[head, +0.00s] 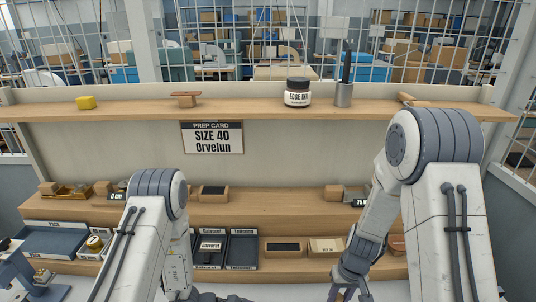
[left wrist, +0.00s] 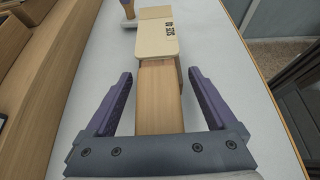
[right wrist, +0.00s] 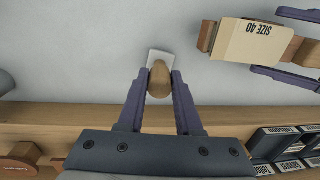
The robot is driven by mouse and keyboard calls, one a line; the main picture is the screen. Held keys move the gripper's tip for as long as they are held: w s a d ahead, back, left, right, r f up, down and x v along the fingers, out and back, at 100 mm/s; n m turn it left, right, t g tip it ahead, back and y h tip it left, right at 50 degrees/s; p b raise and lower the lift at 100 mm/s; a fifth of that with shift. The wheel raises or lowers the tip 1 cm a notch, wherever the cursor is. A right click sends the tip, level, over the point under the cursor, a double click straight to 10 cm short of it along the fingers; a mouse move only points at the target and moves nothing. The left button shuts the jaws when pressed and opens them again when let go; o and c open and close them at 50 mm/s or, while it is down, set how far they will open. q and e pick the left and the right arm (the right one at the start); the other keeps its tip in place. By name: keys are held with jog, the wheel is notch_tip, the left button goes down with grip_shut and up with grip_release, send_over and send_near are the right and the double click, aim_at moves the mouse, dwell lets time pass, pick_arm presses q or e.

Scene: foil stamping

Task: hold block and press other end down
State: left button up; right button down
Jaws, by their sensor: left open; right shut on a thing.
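In the left wrist view a long wooden block (left wrist: 158,98) lies on the pale worktop, with a cream piece printed SIZE 40 (left wrist: 157,40) over its far part. My left gripper (left wrist: 159,72) is open, one finger on each side of the block, with gaps showing. In the right wrist view my right gripper (right wrist: 160,76) is shut on the rounded wooden handle (right wrist: 160,82) of a tool with a flat pale metal end (right wrist: 160,57). This tool is apart from the block (right wrist: 207,35) and the cream piece (right wrist: 248,40). In the head view my arms hide the block.
A wooden shelf unit (head: 290,201) runs along the back, holding trays (head: 243,250) and small wooden blocks. A card (head: 212,137) reads SIZE 40 Orvelun. Bare worktop (right wrist: 80,60) lies beside the tool.

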pick_arm(q)
jog(key=c, duration=0.8)
jog(key=o, duration=1)
jog(key=shift+c, duration=0.2)
